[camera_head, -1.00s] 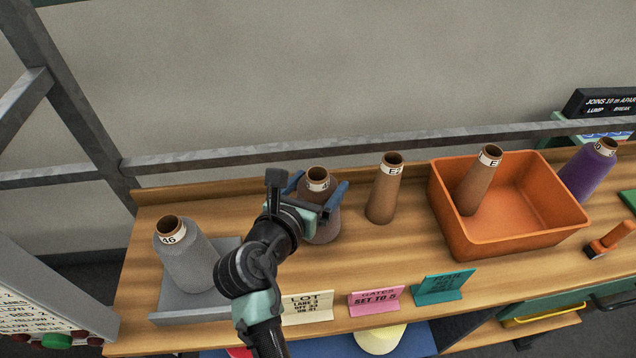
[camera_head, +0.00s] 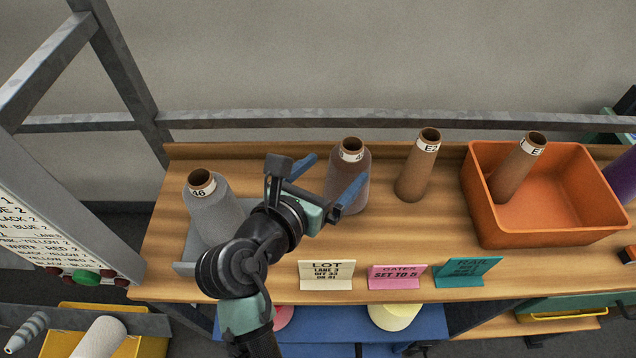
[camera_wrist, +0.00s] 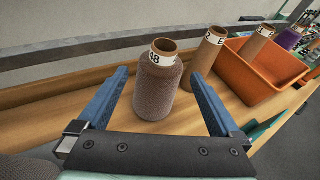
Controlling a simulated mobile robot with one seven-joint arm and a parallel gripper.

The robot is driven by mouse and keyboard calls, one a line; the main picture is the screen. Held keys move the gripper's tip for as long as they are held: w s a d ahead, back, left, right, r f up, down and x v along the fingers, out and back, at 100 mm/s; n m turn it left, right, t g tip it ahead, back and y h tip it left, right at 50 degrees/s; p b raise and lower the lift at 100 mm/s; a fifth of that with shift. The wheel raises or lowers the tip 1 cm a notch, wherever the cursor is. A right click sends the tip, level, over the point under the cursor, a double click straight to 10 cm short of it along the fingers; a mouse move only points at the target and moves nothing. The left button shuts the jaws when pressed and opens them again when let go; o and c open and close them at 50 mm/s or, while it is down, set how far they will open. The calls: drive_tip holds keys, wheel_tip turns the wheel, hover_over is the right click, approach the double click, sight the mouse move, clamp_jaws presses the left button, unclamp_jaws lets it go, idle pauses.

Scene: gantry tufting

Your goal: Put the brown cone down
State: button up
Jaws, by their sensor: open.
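The brown cone (camera_head: 350,180), a wound yarn cone with a white label at its neck, stands upright on the wooden bench (camera_head: 300,238). It also shows in the wrist view (camera_wrist: 158,85), ahead of and between the open jaws. My gripper (camera_head: 333,175) is open, with its blue fingers apart and the near one overlapping the cone in the head view. In the wrist view both fingers are clear of the cone. Part of the cone's lower side is hidden by the near finger in the head view.
A grey cone (camera_head: 213,212) stands in a grey tray (camera_head: 184,268) at left. A bare brown tube (camera_head: 417,170) stands right of the brown cone. An orange bin (camera_head: 560,228) holds another tube (camera_head: 516,170). LOT (camera_head: 326,276), pink (camera_head: 396,277) and teal (camera_head: 468,271) signs line the front.

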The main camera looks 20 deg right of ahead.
drive_tip(key=v, duration=0.5)
drive_tip(key=w+a+r+m+t+y, duration=0.3)
drive_tip(key=r+m+t, duration=0.2)
drive_tip(key=r+m, duration=0.5)
drive_tip(key=w+a+r+m+t+y, duration=0.25)
drive_tip(key=r+m+t, duration=0.2)
drive_tip(key=r, duration=0.95)
drive_tip(key=s+a+r+m+t+y, duration=0.1)
drive_tip(key=s+r+m+t, duration=0.3)
drive_tip(key=r, duration=0.6)
drive_tip(key=s+a+r+m+t+y, duration=0.2)
drive_tip(key=s+r+m+t+y, duration=0.2)
drive_tip(key=r+m, duration=0.5)
drive_tip(key=shift+s+r, duration=0.8)
drive_tip(key=shift+s, duration=0.35)
drive_tip(key=shift+a, duration=0.1)
